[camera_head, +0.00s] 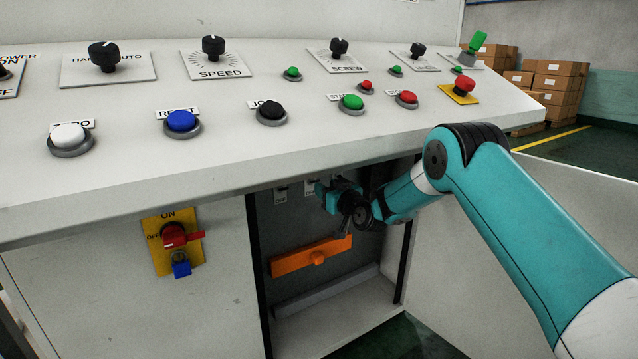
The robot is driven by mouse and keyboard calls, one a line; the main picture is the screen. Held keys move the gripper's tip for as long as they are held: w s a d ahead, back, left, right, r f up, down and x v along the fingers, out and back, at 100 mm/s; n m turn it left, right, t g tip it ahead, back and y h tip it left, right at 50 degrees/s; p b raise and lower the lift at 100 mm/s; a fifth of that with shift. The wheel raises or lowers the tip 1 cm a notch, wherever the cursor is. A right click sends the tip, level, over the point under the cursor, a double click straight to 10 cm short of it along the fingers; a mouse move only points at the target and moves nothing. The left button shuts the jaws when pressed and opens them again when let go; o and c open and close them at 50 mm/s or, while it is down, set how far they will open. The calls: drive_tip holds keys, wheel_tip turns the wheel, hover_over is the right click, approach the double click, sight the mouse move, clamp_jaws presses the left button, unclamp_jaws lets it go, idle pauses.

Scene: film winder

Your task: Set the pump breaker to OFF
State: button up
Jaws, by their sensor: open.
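Small breakers sit high inside the open cabinet under the control desk. One breaker (281,194) shows to the left of my gripper, and another breaker (311,187) is right beside it, partly behind it. I cannot read their labels, so I cannot tell which is the pump breaker, nor how the levers are set. My gripper (326,193) is inside the cabinet opening, open, with its fingers toward the breakers. Whether it touches a breaker I cannot tell. The arm hides the right part of the row.
The desk edge (200,208) overhangs the opening closely above my arm. An orange bar (305,257) crosses the cabinet below. A red rotary switch (175,236) with a blue padlock (182,265) is on the left front panel. The open door (560,200) stands at right.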

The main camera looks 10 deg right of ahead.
drive_tip(key=shift+x, duration=2.25)
clamp_jaws()
